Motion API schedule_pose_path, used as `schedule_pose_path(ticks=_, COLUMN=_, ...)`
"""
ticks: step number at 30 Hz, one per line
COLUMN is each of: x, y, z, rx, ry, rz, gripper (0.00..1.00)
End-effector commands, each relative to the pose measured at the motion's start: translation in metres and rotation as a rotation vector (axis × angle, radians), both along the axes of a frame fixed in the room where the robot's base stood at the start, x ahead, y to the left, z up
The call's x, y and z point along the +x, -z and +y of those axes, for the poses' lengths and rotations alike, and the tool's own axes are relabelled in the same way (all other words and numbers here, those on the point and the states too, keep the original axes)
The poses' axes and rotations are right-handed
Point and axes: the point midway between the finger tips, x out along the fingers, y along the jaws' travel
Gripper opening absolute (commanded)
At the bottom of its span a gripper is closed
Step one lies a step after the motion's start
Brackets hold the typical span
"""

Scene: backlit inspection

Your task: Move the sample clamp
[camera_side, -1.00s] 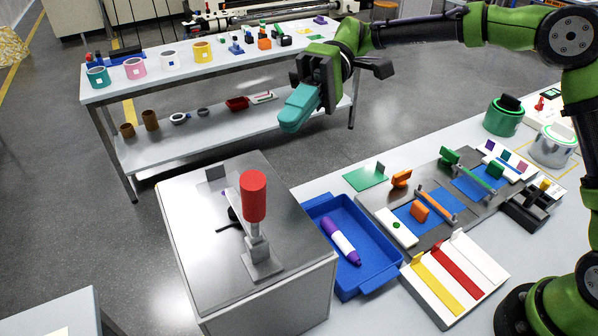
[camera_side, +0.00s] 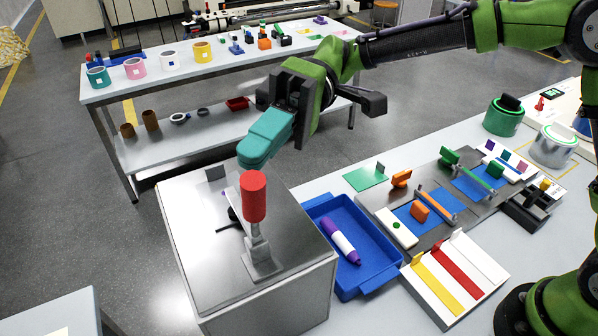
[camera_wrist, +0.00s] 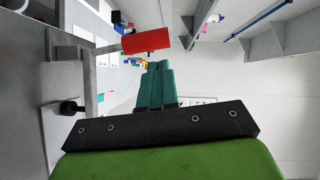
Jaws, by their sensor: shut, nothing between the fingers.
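The sample clamp stands on a metal-topped box, with an upright red handle (camera_side: 254,197) above a grey metal base (camera_side: 262,262). In the wrist view the teal fingers (camera_wrist: 157,68) lie together side by side.
A blue tray (camera_side: 372,286) with a purple marker (camera_side: 340,241) sits right of the metal-topped box (camera_side: 190,235). Further right are a fixture board with orange and green pieces and a white block (camera_side: 432,305) with coloured strips. A shelf table (camera_side: 120,93) stands behind.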

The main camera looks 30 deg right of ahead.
Motion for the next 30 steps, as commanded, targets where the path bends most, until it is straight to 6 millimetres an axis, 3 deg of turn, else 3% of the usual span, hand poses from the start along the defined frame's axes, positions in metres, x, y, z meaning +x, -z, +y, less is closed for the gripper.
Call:
schedule_pose_path(ticks=6, x=-0.013, y=0.002, z=0.002, rx=0.0, ry=0.0, rz=0.0, gripper=0.0)
schedule_pose_path(ticks=30, x=-0.021, y=0.001, z=0.003, rx=-0.001, ry=-0.002, rz=-0.073, gripper=0.0)
